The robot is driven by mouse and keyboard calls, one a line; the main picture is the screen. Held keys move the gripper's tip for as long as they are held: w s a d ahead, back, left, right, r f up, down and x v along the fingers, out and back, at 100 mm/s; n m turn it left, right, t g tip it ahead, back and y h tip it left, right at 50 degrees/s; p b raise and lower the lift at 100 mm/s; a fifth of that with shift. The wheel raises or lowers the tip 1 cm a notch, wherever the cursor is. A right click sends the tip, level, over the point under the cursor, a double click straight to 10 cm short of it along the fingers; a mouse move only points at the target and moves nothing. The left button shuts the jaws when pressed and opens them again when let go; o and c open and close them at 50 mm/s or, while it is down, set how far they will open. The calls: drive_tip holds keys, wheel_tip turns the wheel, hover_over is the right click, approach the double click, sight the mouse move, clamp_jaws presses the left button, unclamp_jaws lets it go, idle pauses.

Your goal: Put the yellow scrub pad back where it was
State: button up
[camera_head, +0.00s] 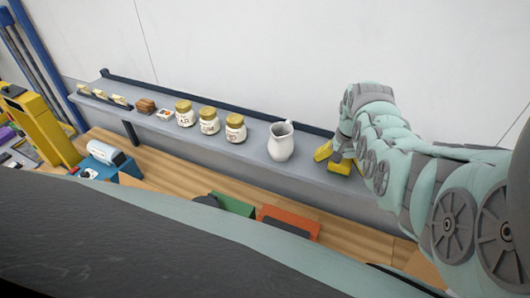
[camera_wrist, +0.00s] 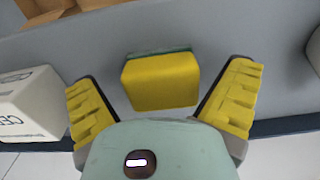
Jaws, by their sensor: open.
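The yellow scrub pad (camera_wrist: 162,82), with a thin green layer along its far edge, lies on the grey shelf (camera_wrist: 225,40) in the wrist view. My gripper (camera_wrist: 162,86) is open, with a yellow finger on each side of the pad and a visible gap to both. In the head view my gripper (camera_head: 336,160) is low over the right part of the shelf (camera_head: 258,160), right of the white pitcher. I cannot pick the pad out from the yellow fingers there.
The white pitcher (camera_head: 281,142) stands left of my gripper. Several gold-lidded jars (camera_head: 209,121) stand farther left. A white printed carton (camera_wrist: 30,105) stands close to one finger in the wrist view. A dark rail (camera_head: 220,104) runs along the wall. Orange (camera_head: 288,220) and green (camera_head: 232,204) boxes are below.

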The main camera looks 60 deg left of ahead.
drive_tip(key=shift+r+b, duration=1.05)
drive_tip(key=shift+r, duration=0.25)
wheel_tip(320, 180, up, 9)
drive_tip(key=p, duration=0.4)
drive_tip(key=shift+p, duration=0.4)
